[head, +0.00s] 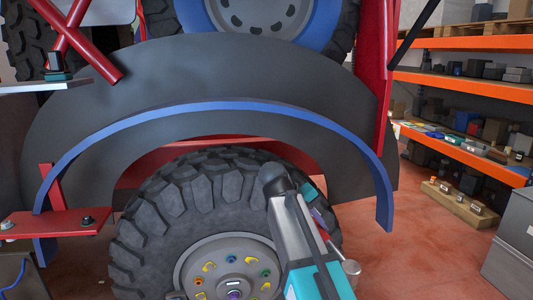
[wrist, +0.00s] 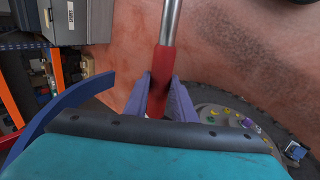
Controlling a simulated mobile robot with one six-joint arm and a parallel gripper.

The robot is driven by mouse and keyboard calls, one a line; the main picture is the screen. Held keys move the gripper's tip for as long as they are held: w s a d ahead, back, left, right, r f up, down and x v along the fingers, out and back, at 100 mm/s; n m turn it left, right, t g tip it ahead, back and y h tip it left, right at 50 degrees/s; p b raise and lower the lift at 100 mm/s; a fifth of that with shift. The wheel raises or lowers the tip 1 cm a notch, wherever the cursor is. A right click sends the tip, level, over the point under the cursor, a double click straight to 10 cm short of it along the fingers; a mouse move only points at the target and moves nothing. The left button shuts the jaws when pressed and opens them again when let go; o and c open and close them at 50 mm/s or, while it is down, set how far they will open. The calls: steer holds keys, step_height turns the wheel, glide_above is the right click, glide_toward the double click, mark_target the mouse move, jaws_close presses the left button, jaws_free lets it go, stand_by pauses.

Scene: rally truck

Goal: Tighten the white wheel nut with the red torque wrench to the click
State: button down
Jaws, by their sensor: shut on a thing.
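My gripper (wrist: 160,88) is shut on the red torque wrench (wrist: 161,68), its two purple fingers on either side of the red handle. A bare steel shaft runs up from the handle to the top edge of the wrist view. In the head view my arm and gripper are in front of the right part of the truck wheel (head: 165,205). The hub (head: 208,254) carries several coloured nuts, among them blue, green and red ones. The hub also shows at the right of the wrist view (wrist: 235,115). I cannot pick out the white nut for certain in either view.
The black wheel arch with its blue edge (head: 230,105) curves over the wheel. A red step (head: 50,223) sticks out at the left. Orange shelves (head: 465,90) with boxes and a grey cabinet (head: 513,245) stand at the right.

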steer(key=shift+s+r, duration=0.15)
steer(key=shift+r, duration=0.2)
steer(key=f+b, duration=0.2)
steer(key=d+f+b, duration=0.1)
steer(key=f+b, duration=0.2)
stand_by(0.4)
steer(key=shift+d, duration=0.2)
stand_by(0.3)
